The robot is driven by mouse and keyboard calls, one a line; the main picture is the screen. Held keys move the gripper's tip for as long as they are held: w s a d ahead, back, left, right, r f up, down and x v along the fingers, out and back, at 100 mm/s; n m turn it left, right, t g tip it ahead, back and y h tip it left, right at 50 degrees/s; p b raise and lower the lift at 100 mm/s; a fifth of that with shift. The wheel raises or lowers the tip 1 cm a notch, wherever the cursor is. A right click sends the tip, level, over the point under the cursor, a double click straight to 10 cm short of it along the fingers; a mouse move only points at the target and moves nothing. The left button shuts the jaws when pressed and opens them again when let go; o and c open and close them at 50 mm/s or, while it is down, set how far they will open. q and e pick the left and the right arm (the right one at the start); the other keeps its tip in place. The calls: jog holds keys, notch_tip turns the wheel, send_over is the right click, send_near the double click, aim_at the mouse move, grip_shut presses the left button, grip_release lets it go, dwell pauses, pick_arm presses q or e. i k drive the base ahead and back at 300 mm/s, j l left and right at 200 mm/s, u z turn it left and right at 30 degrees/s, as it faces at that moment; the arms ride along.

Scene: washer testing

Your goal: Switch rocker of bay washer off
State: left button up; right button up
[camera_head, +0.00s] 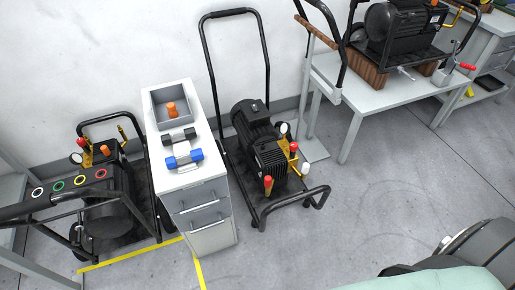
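A black pressure washer (108,213) on a tube frame stands at the left on the floor, beside yellow floor tape. Its handle bar holds coloured rings, and brass fittings with red and orange knobs show behind it. A second black washer (262,145) stands upright on a wheeled frame in the middle, with a tall handle, a gauge and red knobs. I cannot make out a rocker switch on either one. Neither of my gripper's fingers shows; only a pale green and dark grey part, likely mine, shows at the lower right.
A white drawer cabinet (211,218) stands between the washers, bearing a grey bin (156,103) with an orange knob, and dark and blue-ended parts. A third washer (399,35) sits on a white table (352,108) at upper right. The floor at centre right is clear.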

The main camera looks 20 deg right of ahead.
aim_at(253, 106)
jog(key=i+l, duration=0.1)
jog(key=l, duration=0.3)
jog(key=l+z, duration=0.15)
jog(key=l, duration=0.3)
jog(key=i+l, duration=0.15)
jog(key=l, duration=0.25)
jog(key=i+l+z, duration=0.15)
jog(key=l, duration=0.25)
jog(key=i+l, duration=0.1)
jog(key=l, duration=0.3)
jog(key=i+l+z, duration=0.1)
jog(key=l, duration=0.3)
jog(key=i+l+z, duration=0.1)
jog(key=l, duration=0.25)
jog(key=i, duration=0.05)
